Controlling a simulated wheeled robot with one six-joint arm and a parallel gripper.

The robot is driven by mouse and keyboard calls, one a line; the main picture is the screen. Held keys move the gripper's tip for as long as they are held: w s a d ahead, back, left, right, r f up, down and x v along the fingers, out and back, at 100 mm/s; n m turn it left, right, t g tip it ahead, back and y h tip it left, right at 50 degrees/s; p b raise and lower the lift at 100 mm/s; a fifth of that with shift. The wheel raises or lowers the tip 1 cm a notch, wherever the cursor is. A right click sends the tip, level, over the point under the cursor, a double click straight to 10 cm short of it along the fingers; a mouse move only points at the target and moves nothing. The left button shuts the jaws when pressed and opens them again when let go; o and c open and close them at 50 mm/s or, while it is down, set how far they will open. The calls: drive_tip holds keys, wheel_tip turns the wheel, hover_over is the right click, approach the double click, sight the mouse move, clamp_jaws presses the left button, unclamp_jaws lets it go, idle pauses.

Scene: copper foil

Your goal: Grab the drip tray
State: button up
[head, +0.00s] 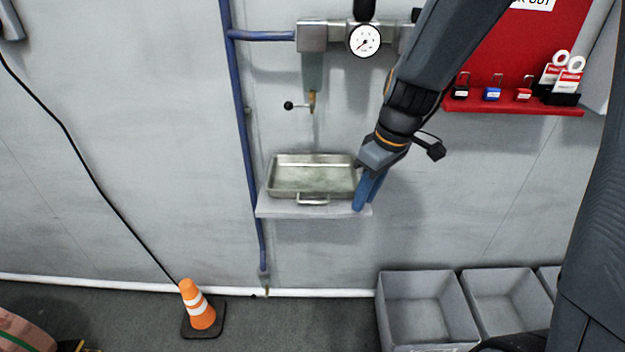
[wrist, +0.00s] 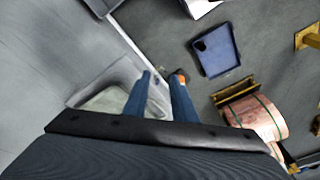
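The drip tray (head: 312,178) is a shallow metal pan with a front handle (head: 313,200). It sits level on a small pale shelf (head: 285,209) on the wall. My gripper (head: 367,190) points down at the tray's right end in the head view. Its blue fingers overlap the shelf's right part there. In the wrist view my gripper (wrist: 162,77) shows two blue fingers standing apart. The pale tray (wrist: 104,100) lies to the left of and behind them, partly covered by my gripper body. I cannot tell whether a finger touches the tray.
A tap (head: 311,102) and pressure gauge (head: 365,41) are above the tray. A blue pipe (head: 243,130) runs down its left. A red lockout board (head: 530,50) is at right. Grey bins (head: 428,308), an orange cone (head: 197,305) and a copper coil (wrist: 257,118) stand below.

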drive_tip(key=w+a+n, duration=0.2)
drive_tip(key=w+n, duration=0.1)
drive_tip(key=w+a+n+y, duration=0.1)
drive_tip(key=w+a+n, duration=0.2)
drive_tip(key=w, duration=0.1)
drive_tip(key=w+a+n+y, duration=0.1)
drive_tip(key=w+a+n, duration=0.1)
drive_tip(key=w, duration=0.1)
drive_tip(key=shift+w+a+f+n+t, duration=0.15)
drive_tip(key=shift+a+n+t, duration=0.15)
drive_tip(key=shift+a+n, duration=0.1)
drive_tip(key=shift+p+x, duration=0.45)
drive_tip(key=shift+x, duration=0.65)
drive_tip(key=shift+d+p+x, duration=0.15)
drive_tip(key=shift+p+x, duration=0.25)
drive_tip(key=shift+x, duration=0.5)
drive_tip(key=shift+d+p+x, duration=0.2)
drive_tip(key=shift+p+x, duration=0.15)
drive_tip(key=shift+x, duration=0.6)
drive_tip(key=shift+d+p+x, duration=0.15)
drive_tip(key=shift+p+x, duration=0.25)
drive_tip(key=shift+x, duration=0.5)
drive_tip(key=shift+w+f, duration=0.15)
drive_tip(key=shift+w, duration=0.05)
clamp_jaws()
